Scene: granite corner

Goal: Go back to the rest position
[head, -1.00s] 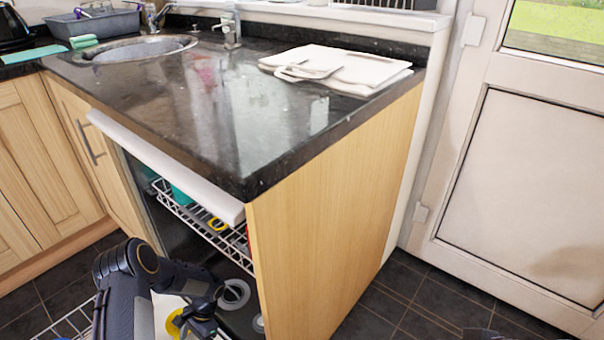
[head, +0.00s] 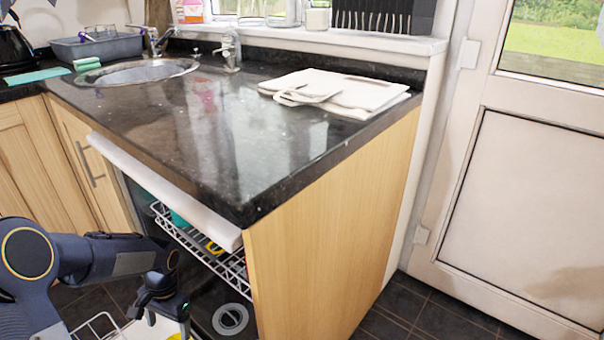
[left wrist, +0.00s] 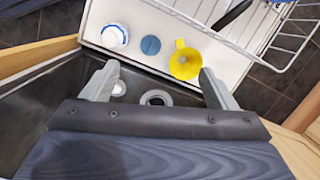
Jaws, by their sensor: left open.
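My left arm comes in from the lower left in the head view. Its gripper (head: 172,304) is in front of the open dishwasher, low beside the cabinet's end panel. In the left wrist view the two grey fingers (left wrist: 160,85) stand wide apart with nothing between them. A yellow mug (left wrist: 184,62) lies beyond the fingertips on the white open dishwasher door (left wrist: 150,22), apart from the gripper. A blue disc (left wrist: 150,45) and a white and blue cup (left wrist: 115,36) are also on the door. My right gripper does not show.
The white wire rack (head: 212,255) sits inside the dishwasher under the black granite counter (head: 200,120). The wooden end panel (head: 330,235) stands right of my left gripper. Folded white cloths (head: 345,92) lie on the counter. Dark floor tiles (head: 400,315) are clear at the right.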

